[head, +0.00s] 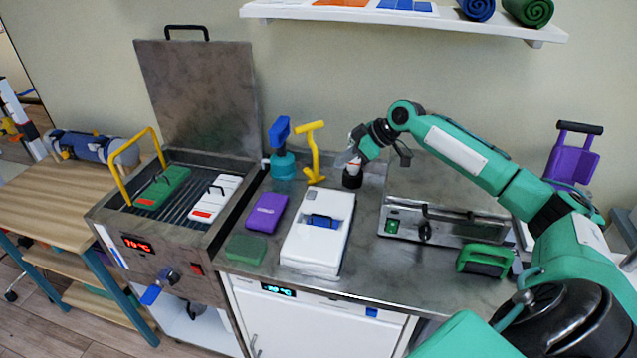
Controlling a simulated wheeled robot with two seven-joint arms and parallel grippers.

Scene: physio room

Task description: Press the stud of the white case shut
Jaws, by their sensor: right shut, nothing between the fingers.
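The white case (308,254) lies on the steel counter, left of the picture's middle. My right gripper (349,160) is shut and empty. My left gripper is out of view.
A heating tank (229,217) with raised lid, holding green and white packs, stands left. Purple (267,212) and green (246,249) blocks, a spray bottle (282,165) and a yellow tool (313,160) surround the case. A steel unit (455,228) stands right. Counter before the case is clear.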

